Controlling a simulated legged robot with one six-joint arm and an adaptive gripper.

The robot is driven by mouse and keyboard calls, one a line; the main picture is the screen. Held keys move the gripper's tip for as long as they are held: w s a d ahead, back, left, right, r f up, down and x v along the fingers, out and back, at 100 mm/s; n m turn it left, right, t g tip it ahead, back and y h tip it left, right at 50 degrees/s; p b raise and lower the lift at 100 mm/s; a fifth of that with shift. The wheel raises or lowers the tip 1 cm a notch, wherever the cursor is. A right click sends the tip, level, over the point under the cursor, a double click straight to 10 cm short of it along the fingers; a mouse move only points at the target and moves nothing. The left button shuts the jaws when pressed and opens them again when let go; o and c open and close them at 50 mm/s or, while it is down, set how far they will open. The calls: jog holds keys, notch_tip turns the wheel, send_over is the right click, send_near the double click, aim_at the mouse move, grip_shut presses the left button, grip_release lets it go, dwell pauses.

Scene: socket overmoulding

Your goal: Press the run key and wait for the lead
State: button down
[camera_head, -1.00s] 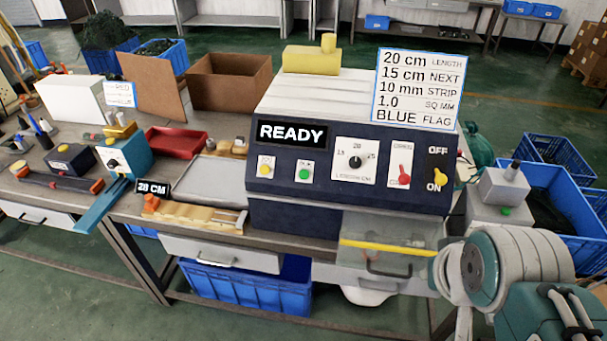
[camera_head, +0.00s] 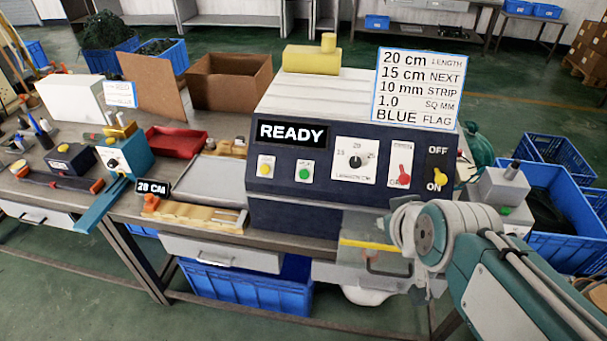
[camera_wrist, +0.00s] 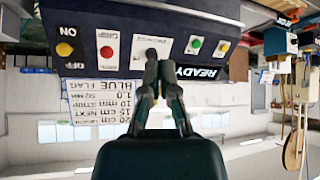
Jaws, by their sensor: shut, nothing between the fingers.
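The dark machine (camera_head: 380,213) has a front panel with a lit READY display (camera_head: 291,133). A green key (camera_head: 304,174) sits below the display, right of a yellow key (camera_head: 265,167); their labels are too small to read. The wrist view is upside down and shows the green key (camera_wrist: 195,45) right of my gripper (camera_wrist: 152,60). My gripper is shut and empty, its fingertips in front of the dial plate between the red switch (camera_wrist: 107,52) and the green key. Contact with the panel cannot be told. In the head view my wrist hides the fingers.
The dial (camera_head: 355,161) reads near 20. The yellow power switch (camera_head: 440,175) points to ON. An order card (camera_head: 418,88) stands on the machine. A clear-fronted outlet with a yellow strip (camera_head: 370,245) lies below the panel. A grey tray (camera_head: 208,180) is left.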

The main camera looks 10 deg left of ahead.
aim_at(304, 175)
jog(key=w+a+f+n+t, duration=0.1)
jog(key=w+a+n+t, duration=0.3)
jog(key=a, duration=0.4)
jog(key=w+a+f+n+t, duration=0.2)
jog(key=w+a+n+t, duration=0.2)
jog(key=w+a+t, duration=0.2)
jog(key=w+a, duration=0.2)
jog(key=w, duration=0.1)
jog(key=shift+w+a+f+h, duration=0.15)
jog(key=shift+a+f+h, duration=0.15)
jog(key=shift+h, duration=0.1)
jog(key=shift+w, duration=0.1)
jog(key=w+f, duration=0.6)
jog(key=shift+w+d, duration=0.15)
jog(key=shift+d, duration=0.1)
jog(key=shift+w, duration=0.1)
dwell(0.9)
jog(key=shift+w+d+f, duration=0.1)
jog(key=shift+w, duration=0.05)
